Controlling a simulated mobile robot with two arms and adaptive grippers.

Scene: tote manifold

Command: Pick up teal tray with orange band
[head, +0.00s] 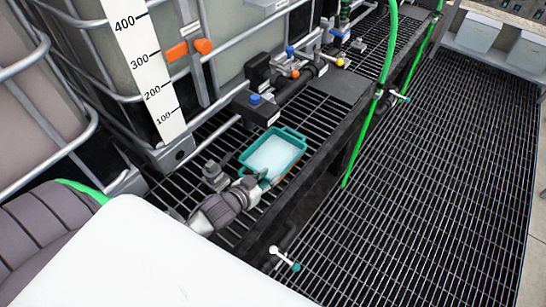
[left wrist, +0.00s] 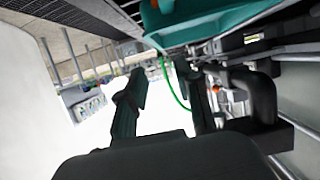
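The teal tray (head: 302,137) sits on the black grating shelf, with a pale whitish interior. A thin orange-brown line shows along its right side; I cannot tell if this is the band. My left gripper (head: 238,179) is at the tray's near left side, its fingers close to the near edge. In the left wrist view the teal tray (left wrist: 215,22) crosses the top, beyond the fingertips, with small orange patches on it. The left gripper's fingers (left wrist: 160,75) are spread apart with nothing seen between them. Contact with the tray cannot be told. My right gripper is not in view.
A caged tank with a scale strip (head: 145,70) stands behind the shelf at left. Valves and black pipes (head: 290,85) lie beyond the tray. A green hose (head: 367,130) hangs at the shelf's front. Open grating floor (head: 440,180) lies to the right.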

